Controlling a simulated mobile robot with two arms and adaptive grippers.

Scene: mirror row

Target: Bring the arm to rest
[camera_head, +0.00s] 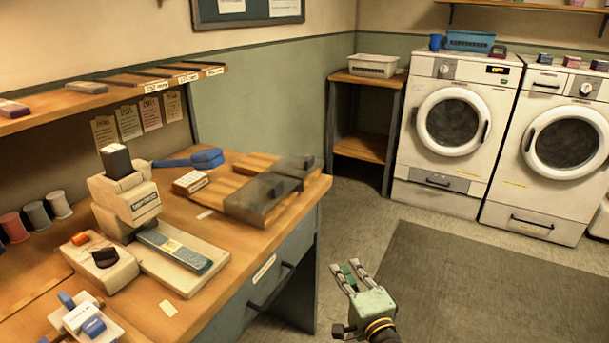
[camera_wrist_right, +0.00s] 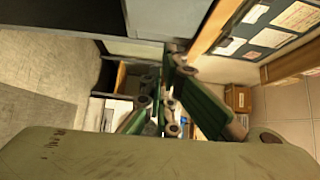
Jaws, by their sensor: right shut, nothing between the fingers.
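My right gripper (camera_head: 345,269) is low in the middle of the head view, in front of the desk's right end and over the floor. It is shut and empty. In the right wrist view its green finger links (camera_wrist_right: 170,104) show close up, with the scene turned on its side. The gripper stands apart from the desk (camera_head: 290,228) and touches nothing that I can see. My left gripper is in neither view.
The desk holds a stamping device (camera_head: 125,200), a blue-handled tool (camera_head: 190,160) and a grey translucent tray (camera_head: 262,196). A drawer handle (camera_head: 272,288) sticks out at its front. Two washers (camera_head: 450,130) stand at the back. The floor mat (camera_head: 470,285) is clear.

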